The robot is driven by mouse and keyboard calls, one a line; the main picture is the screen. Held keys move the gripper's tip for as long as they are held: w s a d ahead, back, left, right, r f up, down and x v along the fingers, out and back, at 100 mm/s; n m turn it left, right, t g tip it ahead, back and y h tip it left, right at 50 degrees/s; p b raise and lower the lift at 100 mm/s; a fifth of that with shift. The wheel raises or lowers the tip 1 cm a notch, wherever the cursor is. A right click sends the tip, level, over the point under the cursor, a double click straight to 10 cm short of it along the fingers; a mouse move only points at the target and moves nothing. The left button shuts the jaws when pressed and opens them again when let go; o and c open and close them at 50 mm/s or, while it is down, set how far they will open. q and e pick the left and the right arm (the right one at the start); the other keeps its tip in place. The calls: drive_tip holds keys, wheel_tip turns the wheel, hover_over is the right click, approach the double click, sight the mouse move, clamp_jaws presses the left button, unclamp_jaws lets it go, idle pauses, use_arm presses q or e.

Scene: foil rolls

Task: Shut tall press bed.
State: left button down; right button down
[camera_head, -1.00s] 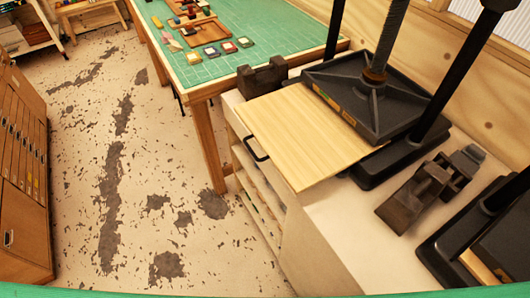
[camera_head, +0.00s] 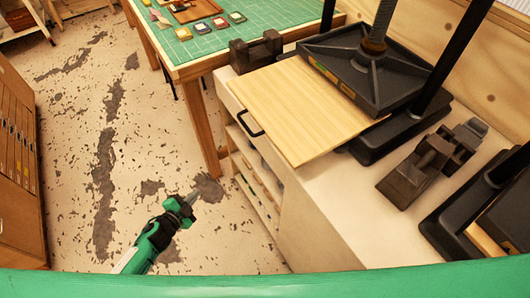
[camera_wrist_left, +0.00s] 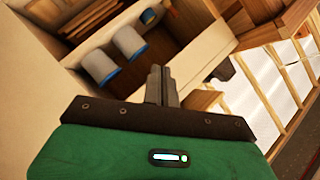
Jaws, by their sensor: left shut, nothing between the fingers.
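The tall press (camera_head: 378,75) stands on the white cabinet at the right, with a black platen, a thick screw and black posts. Its pale wooden bed (camera_head: 300,103) sticks out to the left from under the platen, with a black handle (camera_head: 251,125) on its left edge. My left gripper (camera_head: 194,196) hangs over the floor, left of the cabinet and well short of the handle. It is shut and empty. In the left wrist view its fingers (camera_wrist_left: 161,83) are together in front of cabinet shelves. My right gripper is not in view.
The white cabinet (camera_head: 330,222) has open shelves on its left side. A green-topped table (camera_head: 250,45) stands behind it. Dark metal blocks (camera_head: 430,168) and a second press lie to the right. The floor (camera_head: 75,130) at left is clear.

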use_arm(q)
drive_tip(key=d+r+m+h+b, duration=0.1)
drive_tip(key=d+r+m+h, duration=0.25)
drive_tip(key=r, duration=0.35)
drive_tip(key=d+r+m+h+b, duration=0.1)
drive_tip(key=d+r+m+h, duration=0.1)
drive_tip(key=d+r+m, duration=0.35)
drive_tip(key=m+g+h, duration=0.4)
drive_tip(key=m, duration=0.1)
approach(275, 145)
drive_tip(key=p+x, duration=0.4)
drive_tip(key=x, duration=0.3)
